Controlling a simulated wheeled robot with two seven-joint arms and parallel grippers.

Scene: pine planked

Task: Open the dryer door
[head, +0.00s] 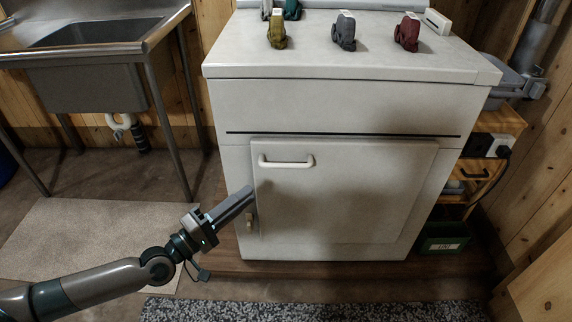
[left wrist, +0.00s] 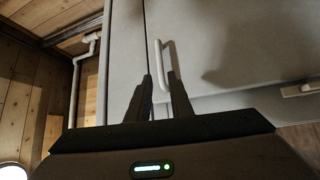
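The white dryer (head: 340,105) stands in the middle of the head view. Its square front door (head: 345,200) looks shut. The door's white bar handle (head: 286,162) is at the upper left of the door and also shows in the left wrist view (left wrist: 158,58). My left gripper (head: 249,191) is just below and left of the handle in the head view. In the left wrist view its two fingers (left wrist: 160,78) are apart, with the handle's near part appearing in the gap between them. I cannot tell whether they touch it. My right gripper is not in view.
Several small coloured figures, one dark red (head: 407,32), stand on the dryer top. A steel sink (head: 88,85) is at left, and a wooden shelf (head: 500,122) with a green bin (head: 443,243) at right. A speckled mat (head: 310,312) lies in front.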

